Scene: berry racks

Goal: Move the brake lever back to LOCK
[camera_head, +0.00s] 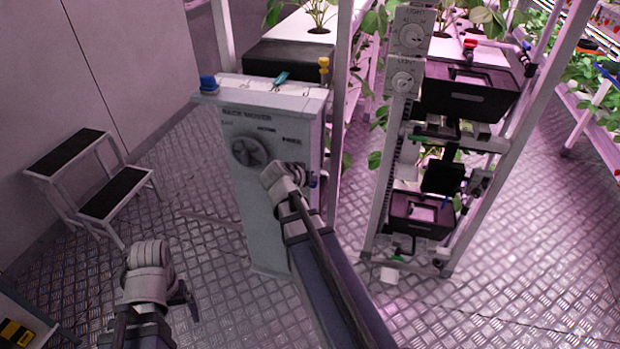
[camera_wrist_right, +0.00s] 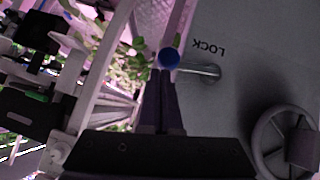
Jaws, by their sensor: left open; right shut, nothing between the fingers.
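The brake lever (camera_wrist_right: 195,68) is a short metal rod with a blue knob (camera_wrist_right: 169,58), on the grey face of the rack mover cabinet (camera_head: 275,215). In the right wrist view, the rod points left from its pivot, close to the upside-down LOCK label (camera_wrist_right: 208,47). My right gripper (camera_wrist_right: 164,74) is shut and empty, its fingertips right at the knob; I cannot tell whether they touch. In the head view, my right wrist hides most of the lever. My left gripper (camera_head: 183,298) is open, low and left of the cabinet, away from the lever.
A handwheel (camera_head: 250,150) sits on the cabinet face, and also shows in the wrist view (camera_wrist_right: 285,140). A step stool (camera_head: 108,198) stands left. A plant rack with black crates (camera_head: 465,97) stands right. Metal floor is clear between stool and cabinet.

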